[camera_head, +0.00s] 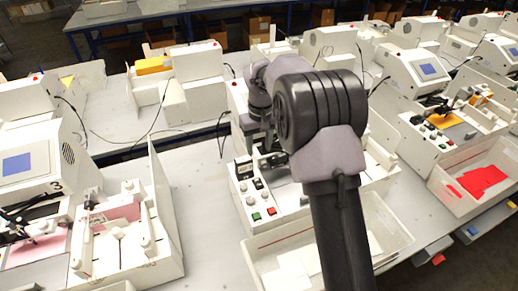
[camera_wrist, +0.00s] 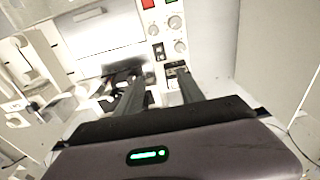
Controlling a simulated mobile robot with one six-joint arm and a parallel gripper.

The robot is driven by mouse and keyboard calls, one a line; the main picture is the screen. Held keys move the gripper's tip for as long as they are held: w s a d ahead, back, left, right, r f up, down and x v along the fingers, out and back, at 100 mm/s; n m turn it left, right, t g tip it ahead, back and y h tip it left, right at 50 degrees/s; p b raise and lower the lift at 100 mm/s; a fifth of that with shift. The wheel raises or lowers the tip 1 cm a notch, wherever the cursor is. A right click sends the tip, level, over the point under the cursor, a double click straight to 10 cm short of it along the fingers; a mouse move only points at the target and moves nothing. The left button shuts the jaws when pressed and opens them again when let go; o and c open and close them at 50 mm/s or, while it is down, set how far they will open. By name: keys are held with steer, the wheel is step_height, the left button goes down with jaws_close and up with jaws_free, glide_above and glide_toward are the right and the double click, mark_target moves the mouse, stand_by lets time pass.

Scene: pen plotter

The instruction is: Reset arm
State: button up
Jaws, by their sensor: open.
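My gripper shows in the wrist view, its two dark fingers (camera_wrist: 157,80) apart with nothing between them. Behind the fingers is a white pen plotter (camera_wrist: 100,45) with a control panel (camera_wrist: 170,25) of grey knobs and a red and a green button. In the head view my arm rises across the middle and hides most of this machine. The control panel (camera_head: 258,198) shows there left of my arm. I cannot tell whether the fingers touch the machine.
A white bin (camera_head: 262,250) sits in front of the middle machine, partly behind my arm. Another plotter with a blue screen (camera_head: 18,164) stands at left. A machine at right has a bin (camera_head: 445,190) with red sheets. Bare grey table (camera_head: 205,200) lies between left and middle machines.

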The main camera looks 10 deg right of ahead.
steer(key=s+r+m+t+y+b, duration=0.1)
steer(key=s+r+m+t+b, duration=0.3)
steer(key=s+b, duration=1.05)
steer(key=s+f+m+b, duration=0.1)
steer(key=s+f, duration=0.3)
steer(key=s, duration=0.6)
steer(key=s+a+f+m+t+b, duration=0.1)
steer(key=s+f+b, duration=0.3)
steer(key=s, duration=0.6)
steer(key=shift+s+a+m+y, duration=0.2)
steer(key=shift+a+m+y, duration=0.1)
steer(key=shift+y, duration=0.1)
steer(key=shift+o, duration=0.2)
